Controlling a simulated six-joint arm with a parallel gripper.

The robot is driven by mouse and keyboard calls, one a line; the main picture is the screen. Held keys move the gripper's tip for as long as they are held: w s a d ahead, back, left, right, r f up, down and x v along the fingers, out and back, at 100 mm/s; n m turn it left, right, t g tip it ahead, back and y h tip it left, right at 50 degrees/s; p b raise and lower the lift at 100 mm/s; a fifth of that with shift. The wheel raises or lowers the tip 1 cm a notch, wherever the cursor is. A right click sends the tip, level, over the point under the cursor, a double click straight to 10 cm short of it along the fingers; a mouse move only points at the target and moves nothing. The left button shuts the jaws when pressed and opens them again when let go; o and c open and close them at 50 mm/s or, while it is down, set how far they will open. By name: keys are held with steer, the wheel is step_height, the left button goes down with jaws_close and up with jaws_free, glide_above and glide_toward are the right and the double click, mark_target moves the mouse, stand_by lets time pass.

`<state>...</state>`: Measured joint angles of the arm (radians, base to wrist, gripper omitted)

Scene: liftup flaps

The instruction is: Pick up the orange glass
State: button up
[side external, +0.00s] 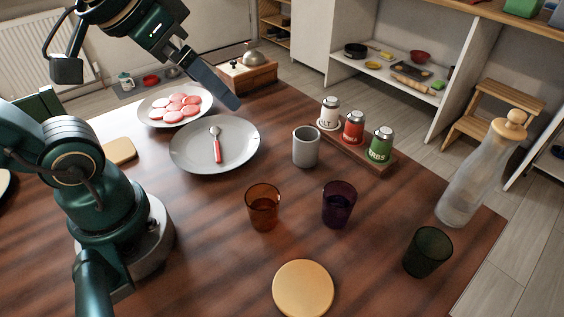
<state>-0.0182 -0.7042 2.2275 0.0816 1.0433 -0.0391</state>
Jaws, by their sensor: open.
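The orange glass (263,207) stands upright on the wooden table (215,265), near the middle of the side external view. It is see-through and looks empty. My gripper (234,103) is up and to the left of the glass, above the far side of the large plate, and apart from the glass. Its jaws point down to the right and are open, with nothing seen between them. The gap between the fingers is hard to see from this side.
A purple glass (339,204) stands right of the orange one, a grey cup (306,147) behind. A dark green glass (427,252), a bottle (478,175) and spice jars (353,128) stand farther right. A round yellow disc (303,288) lies in front. A plate (190,157) holds a spoon.

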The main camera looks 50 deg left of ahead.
steer(key=w+a+r+t+y, duration=0.45)
steer(key=w+a+r, duration=0.2)
steer(key=w, duration=0.25)
steer(key=w+d+r+m+t+h, duration=0.35)
steer(key=w+m+t+h, duration=0.25)
steer(key=w, duration=0.2)
steer(key=m+g+h, duration=1)
steer(key=g+h, duration=0.2)
steer(key=g, duration=0.3)
glide_above(272, 211)
steer(key=a, duration=0.5)
step_height(272, 211, down, 11)
steer(key=f, duration=1.5)
steer(key=shift+s+d, duration=0.1)
steer(key=shift+d, duration=0.15)
steer(key=shift+f, duration=0.65)
steer(key=shift+x, duration=2.55)
